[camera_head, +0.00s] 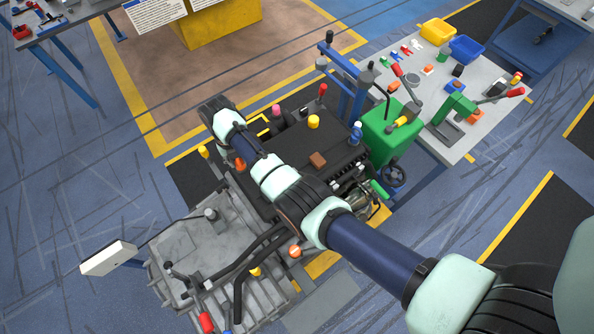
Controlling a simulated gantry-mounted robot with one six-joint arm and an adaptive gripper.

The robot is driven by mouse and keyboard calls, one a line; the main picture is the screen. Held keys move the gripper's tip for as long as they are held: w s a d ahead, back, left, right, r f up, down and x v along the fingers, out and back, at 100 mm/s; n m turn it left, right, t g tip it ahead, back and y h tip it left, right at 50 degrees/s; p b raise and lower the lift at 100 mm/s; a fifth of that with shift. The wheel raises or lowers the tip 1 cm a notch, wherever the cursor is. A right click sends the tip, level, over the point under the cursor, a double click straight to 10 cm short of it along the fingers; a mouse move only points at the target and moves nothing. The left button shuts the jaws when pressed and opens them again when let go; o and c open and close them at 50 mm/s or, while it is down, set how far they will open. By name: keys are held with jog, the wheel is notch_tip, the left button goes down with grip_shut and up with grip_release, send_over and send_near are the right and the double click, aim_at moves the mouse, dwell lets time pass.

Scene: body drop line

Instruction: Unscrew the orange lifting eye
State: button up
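An orange part (239,163) shows on the left edge of the dark engine block (320,150), close beside my arm. Another orange round part (294,251), with a pale mark, sits on the front side near the grey casting. Both are too small to tell which is the lifting eye or whether either has a ring shape. My arm crosses the engine from lower right to upper left. Its dark far end, where my gripper (212,106) sits, is over the engine's far left corner. The fingers cannot be made out, nor whether they hold anything.
A grey ribbed casting (180,245) with dark hoses lies at the left front. A green box (388,132) and a blue post (345,75) stand right of the engine. A grey table (490,75) with small parts and bins is at the right. Open floor lies left.

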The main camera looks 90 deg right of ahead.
jog(key=shift+r, duration=0.1)
notch_tip(320, 180, up, 12)
jog(key=shift+f, duration=0.1)
dwell(0.4)
jog(key=shift+c, duration=0.2)
